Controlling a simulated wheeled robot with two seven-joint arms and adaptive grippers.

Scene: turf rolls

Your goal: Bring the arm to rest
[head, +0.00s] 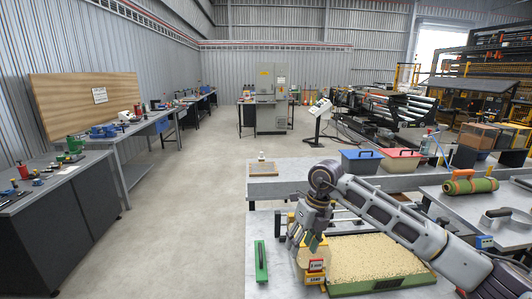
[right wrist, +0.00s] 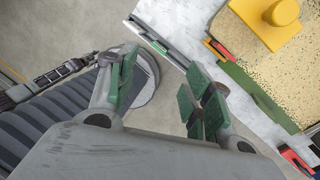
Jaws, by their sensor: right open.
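My right arm (head: 390,213) comes in from the right and bends down at the left over the near bench. My right gripper (head: 312,240) hangs near the left end of a tray of pale granules (head: 385,255). In the right wrist view my right gripper (right wrist: 160,92) is open, its green-padded fingers apart, with nothing between them but floor beyond. A yellow piece with a label (head: 313,268) is just below the gripper in the head view; the two overlap there, and I cannot tell the gap. My left gripper is not in view.
A green bar tool (head: 261,262) lies on the near bench left of the tray. A green roll with an orange handle (head: 470,182) lies on the right bench. Blue (head: 361,161) and red (head: 402,160) bins stand behind. The floor on the left is clear.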

